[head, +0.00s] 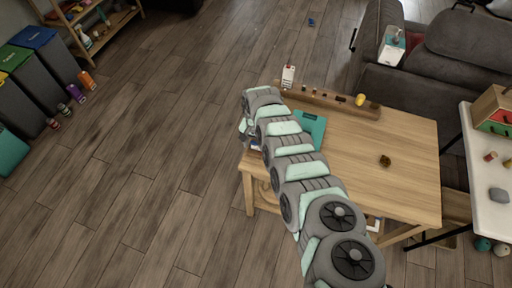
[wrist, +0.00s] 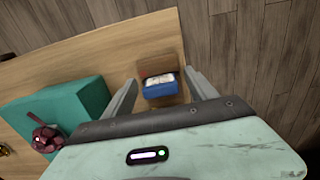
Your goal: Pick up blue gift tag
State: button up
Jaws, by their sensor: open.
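My gripper (wrist: 161,77) is open, with one finger on each side of the blue item and nothing held. I cannot tell how high the fingers are above it. In the head view my arm hides most of this table end.
A teal box (wrist: 60,112) with a dark red bow (wrist: 46,138) lies left of my gripper. A long wooden rack (head: 330,101) lines the table's far edge. A yellow item (head: 360,100) and a brown object (head: 385,161) are on the table (head: 410,190).

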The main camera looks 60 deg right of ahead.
jog(key=shift+c, duration=0.4)
jog(key=c, duration=1.2)
